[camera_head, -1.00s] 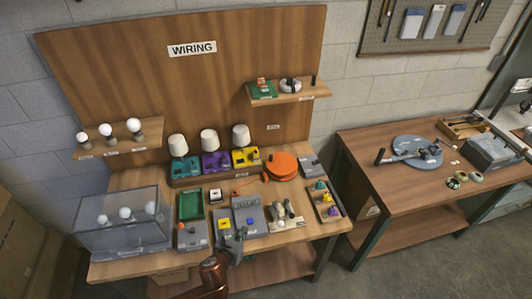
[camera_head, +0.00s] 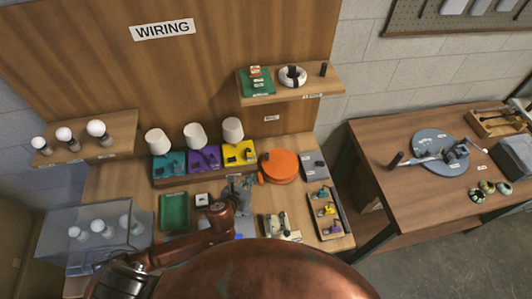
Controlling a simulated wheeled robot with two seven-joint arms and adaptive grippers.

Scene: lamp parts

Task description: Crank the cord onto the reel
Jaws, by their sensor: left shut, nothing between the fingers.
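An orange round reel (camera_head: 281,166) lies flat near the back right of the wiring table. A small dark piece, perhaps its crank handle, shows at its left rim; a cord cannot be made out. My left gripper (camera_head: 241,186) is shut and empty over the middle of the table, left of and nearer than the reel, apart from it in the picture. My copper arm link hides part of the table front. My right gripper is not in view.
Three lamps on teal, purple and yellow bases (camera_head: 203,158) stand left of the reel. A grey box (camera_head: 313,166) sits right of it. A parts tray (camera_head: 327,212) is at the right edge. A shelf (camera_head: 318,84) hangs above. A clear bulb case (camera_head: 58,236) stands left.

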